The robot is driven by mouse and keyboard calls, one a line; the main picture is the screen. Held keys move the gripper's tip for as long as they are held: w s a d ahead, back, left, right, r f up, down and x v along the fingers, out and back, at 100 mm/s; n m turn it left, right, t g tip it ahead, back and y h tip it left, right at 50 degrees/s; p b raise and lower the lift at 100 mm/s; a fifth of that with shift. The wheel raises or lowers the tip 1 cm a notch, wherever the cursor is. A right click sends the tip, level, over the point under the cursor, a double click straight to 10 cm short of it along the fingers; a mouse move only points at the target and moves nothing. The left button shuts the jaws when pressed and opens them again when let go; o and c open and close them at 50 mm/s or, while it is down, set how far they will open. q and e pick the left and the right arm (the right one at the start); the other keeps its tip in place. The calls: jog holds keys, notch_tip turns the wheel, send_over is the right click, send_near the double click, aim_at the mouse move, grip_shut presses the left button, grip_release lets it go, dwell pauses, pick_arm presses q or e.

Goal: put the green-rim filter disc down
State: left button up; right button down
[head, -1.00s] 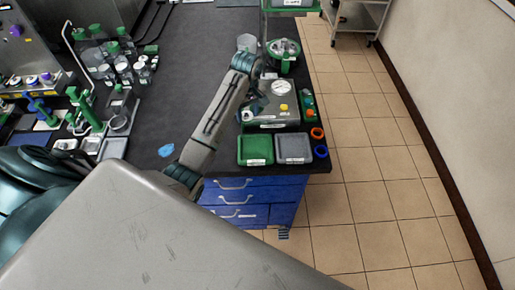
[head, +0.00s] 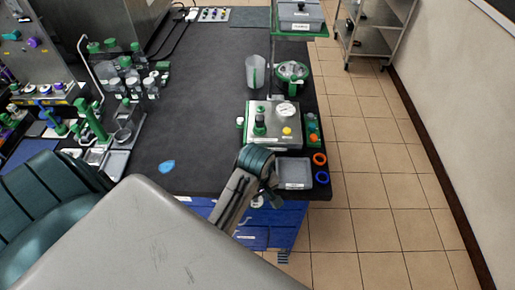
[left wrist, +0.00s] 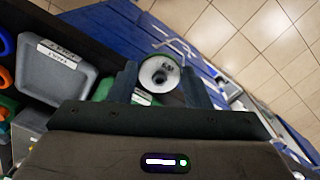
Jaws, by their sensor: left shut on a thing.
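My left gripper (left wrist: 160,85) is shut on a small round thing (left wrist: 160,72) with a pale ring and a dark grey middle, which I take for the green-rim filter disc; some green shows by its edge. In the head view my left gripper (head: 268,194) is at the bench's front edge, left of the grey tray (head: 295,173). The green tray (left wrist: 104,90) shows only partly beside the fingers in the left wrist view; my arm mostly hides it in the head view. My right gripper is not in view.
A steel filter device (head: 262,138) with a gauge stands behind the trays. Orange (head: 320,159) and blue (head: 322,177) rings lie at the right edge. A clear beaker (head: 255,71) stands further back. Blue drawers (head: 285,220) are below. The bench's middle is mostly clear.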

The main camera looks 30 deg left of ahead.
pick_arm(q)
jog(key=w+a, duration=0.2)
jog(key=w, duration=0.1)
jog(key=w+a+p, duration=0.1)
jog(key=w+a, duration=0.2)
jog(key=w, duration=0.1)
jog(key=w+a+f, duration=0.1)
jog(key=w+a, duration=0.1)
jog(key=w, duration=0.2)
jog(key=shift+w+a+f+p, duration=0.1)
jog(key=shift+a+p, duration=0.2)
jog(key=f+p, duration=0.2)
jog(key=f, duration=0.1)
jog(key=shift+w+a, duration=0.15)
jog(key=shift+w, duration=0.05)
jog(key=shift+f, duration=0.35)
jog(key=shift+f, duration=0.1)
jog(key=o, duration=1)
jog(key=shift+c, duration=0.2)
